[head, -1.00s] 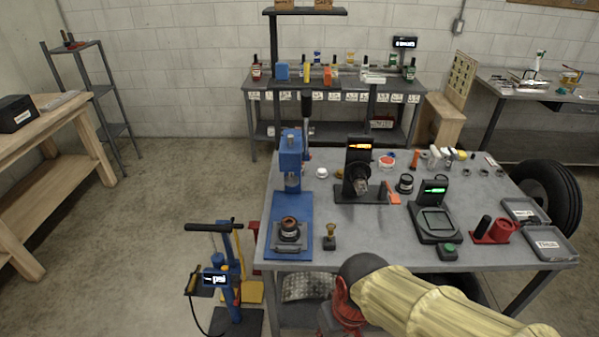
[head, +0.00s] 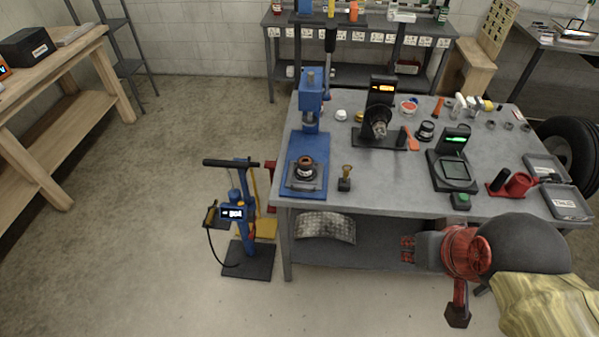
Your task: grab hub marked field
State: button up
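No marking reading "field" can be made out on any part, so I cannot tell which hub is meant. A dark hub-like part with a brown top (head: 304,169) sits on the base of the blue press (head: 311,120) at the left of the grey workbench (head: 340,212). Another round metal hub-like part (head: 379,127) is on the black stand with an orange display (head: 382,90). A dark ring-shaped part (head: 426,131) stands right of it. My arm's red and dark end section (head: 440,250) is low in front of the bench, apart from these parts; its fingers are not clear.
A scale-like device with a green display (head: 454,170), a red holder (head: 519,184) and two labelled trays (head: 567,201) occupy the bench's right side. A blue pump stand (head: 237,213) is left of the bench. Floor at the left is open. A tyre (head: 570,150) is at right.

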aim_at(302, 173)
jog(key=i+j, duration=0.1)
jog(key=j, duration=1.2)
jog(key=i+z, duration=0.05)
jog(key=i, duration=0.05)
